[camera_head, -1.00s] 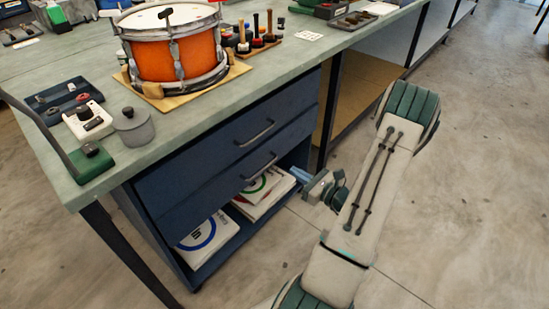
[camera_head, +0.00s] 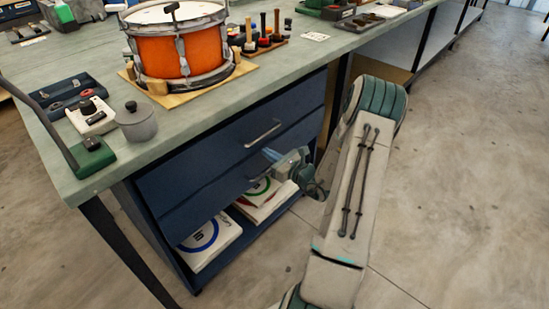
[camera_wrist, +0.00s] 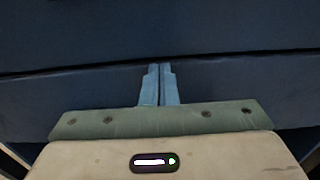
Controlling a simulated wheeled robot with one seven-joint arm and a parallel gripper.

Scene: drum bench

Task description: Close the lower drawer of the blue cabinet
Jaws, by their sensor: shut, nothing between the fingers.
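The blue cabinet stands under the bench with an upper drawer (camera_head: 200,165) and a lower drawer (camera_head: 205,203), each with a bar handle. The lower drawer's handle is partly hidden by my gripper (camera_head: 270,154). How far the lower drawer stands out is hard to tell. My gripper is shut and empty, with its fingers pointing at the cabinet front near the right half of the drawers. In the wrist view the closed fingertips (camera_wrist: 159,68) lie just below the dark seam, over the lower drawer's front (camera_wrist: 80,95). I cannot tell whether they touch it.
An open shelf below the drawers holds white drum-head packs (camera_head: 208,240). An orange drum (camera_head: 165,55) on a wooden board, a grey pot (camera_head: 136,122) and tools sit on the bench top (camera_head: 190,128). The floor (camera_head: 450,180) to the right is clear.

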